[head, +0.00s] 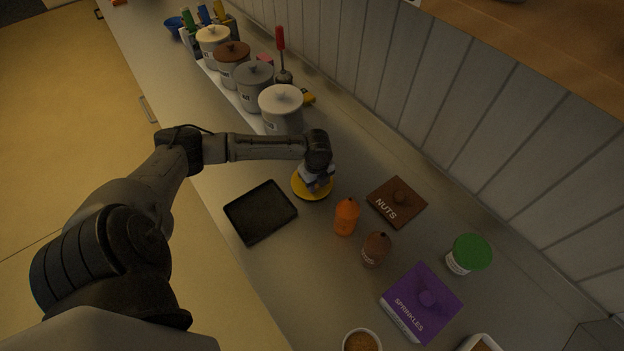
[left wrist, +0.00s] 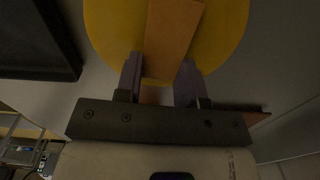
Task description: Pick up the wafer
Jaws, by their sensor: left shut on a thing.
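The wafer (left wrist: 172,32) is a flat orange-brown strip in the left wrist view. It runs between my left gripper's two fingers (left wrist: 159,82) and over a round yellow dish (left wrist: 108,22). My left gripper is shut on the wafer. In the head view the left gripper (head: 318,180) points down at the yellow dish (head: 301,190), and it hides the wafer there. I cannot tell whether the wafer still touches the dish. My right gripper is in neither view.
A black tray (head: 260,212) lies left of the dish. An orange bottle (head: 346,217), a brown bottle (head: 375,250), a NUTS box (head: 397,201), a purple SPRINKLES box (head: 421,302) and a green-lidded tub (head: 468,254) stand right.

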